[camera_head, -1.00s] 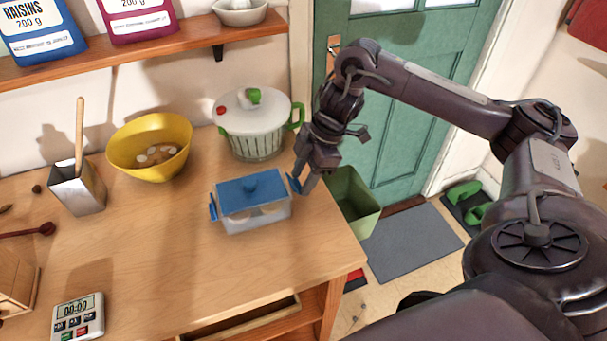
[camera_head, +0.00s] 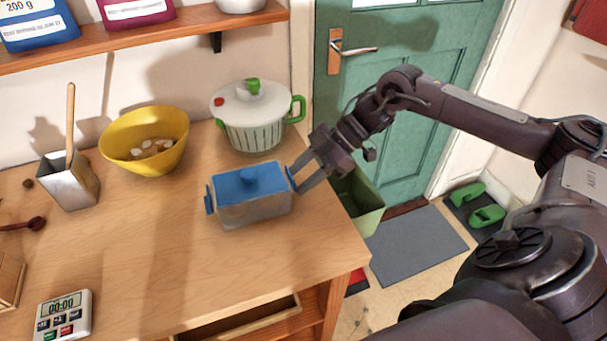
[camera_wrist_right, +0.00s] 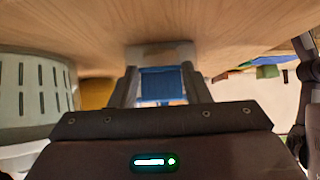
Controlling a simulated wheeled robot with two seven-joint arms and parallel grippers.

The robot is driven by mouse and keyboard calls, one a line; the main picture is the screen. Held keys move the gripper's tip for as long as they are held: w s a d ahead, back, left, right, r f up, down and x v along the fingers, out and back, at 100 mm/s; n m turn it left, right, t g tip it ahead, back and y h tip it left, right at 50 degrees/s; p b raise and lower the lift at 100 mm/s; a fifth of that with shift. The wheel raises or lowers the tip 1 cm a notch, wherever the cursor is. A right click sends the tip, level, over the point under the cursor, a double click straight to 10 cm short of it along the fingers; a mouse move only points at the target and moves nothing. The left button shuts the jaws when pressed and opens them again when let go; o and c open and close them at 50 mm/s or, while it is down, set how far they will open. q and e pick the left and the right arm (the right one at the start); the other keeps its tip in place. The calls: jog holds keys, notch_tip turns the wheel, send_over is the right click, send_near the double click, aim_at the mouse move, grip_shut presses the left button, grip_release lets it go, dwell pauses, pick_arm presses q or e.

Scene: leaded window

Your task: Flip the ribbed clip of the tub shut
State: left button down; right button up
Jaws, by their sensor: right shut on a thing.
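The tub (camera_head: 256,209) is a clear box with a blue lid (camera_head: 250,181), standing on the wooden counter. A blue clip (camera_head: 290,178) is on its right end, at my right gripper's fingertips. Another blue clip (camera_head: 208,201) sticks out at its left end. My right gripper (camera_head: 300,179) reaches in from the right, shut on the right-end clip. In the right wrist view, the blue clip (camera_wrist_right: 161,84) shows between the two fingers. Its ribs and whether it is latched cannot be made out. My left gripper is not in view.
A white-lidded pot (camera_head: 252,128) with green handles stands behind the tub. A yellow bowl (camera_head: 125,151), a metal holder (camera_head: 72,183) and a timer (camera_head: 63,313) are to the left. A green bin (camera_head: 362,205) stands beyond the counter's right edge. The counter in front is clear.

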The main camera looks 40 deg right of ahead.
jog(key=o, duration=1)
jog(key=shift+d, duration=0.1)
jog(key=b+v, duration=0.1)
jog(key=v, duration=0.6)
jog(key=shift+d+r, duration=0.2)
jog(key=shift+r, duration=0.05)
